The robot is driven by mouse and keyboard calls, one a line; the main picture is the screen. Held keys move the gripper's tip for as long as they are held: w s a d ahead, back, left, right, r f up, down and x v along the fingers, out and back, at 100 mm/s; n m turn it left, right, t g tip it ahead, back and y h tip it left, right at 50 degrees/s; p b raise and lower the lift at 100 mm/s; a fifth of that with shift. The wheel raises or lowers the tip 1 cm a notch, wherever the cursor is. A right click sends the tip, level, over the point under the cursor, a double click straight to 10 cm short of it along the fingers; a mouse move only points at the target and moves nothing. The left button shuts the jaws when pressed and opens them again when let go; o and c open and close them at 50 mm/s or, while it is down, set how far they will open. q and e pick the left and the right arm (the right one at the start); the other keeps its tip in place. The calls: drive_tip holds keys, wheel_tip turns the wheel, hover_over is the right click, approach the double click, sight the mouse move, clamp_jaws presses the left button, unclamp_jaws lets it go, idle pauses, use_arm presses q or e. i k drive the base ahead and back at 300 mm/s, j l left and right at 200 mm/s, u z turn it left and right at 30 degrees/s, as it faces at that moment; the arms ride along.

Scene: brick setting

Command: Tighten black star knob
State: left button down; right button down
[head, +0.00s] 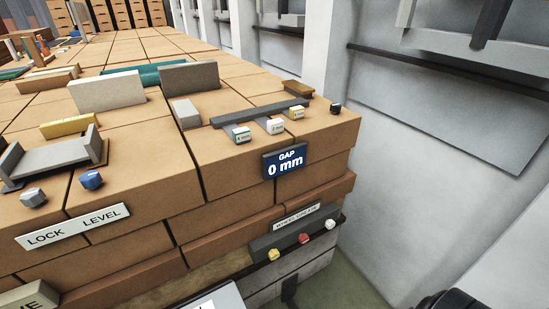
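A small black knob (336,108) sits on top of the brick stack near its right corner, behind the blue "GAP 0 mm" sign. It is too small in the head view to make out a star shape or how tight it is. Neither gripper's fingers show. A dark rounded shape at the bottom right edge may be part of my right arm, well apart from the knob.
Labelled cubes (275,126) stand left of the knob by a grey bar (260,112). Grey (33,198) and blue (91,180) knobs sit above the "LOCK LEVEL" sign (73,227). A lower ledge holds yellow, red (303,238) and white knobs. A pale wall (420,150) stands right.

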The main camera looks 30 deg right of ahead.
sight(335, 108)
drive_tip(key=z, duration=1.95)
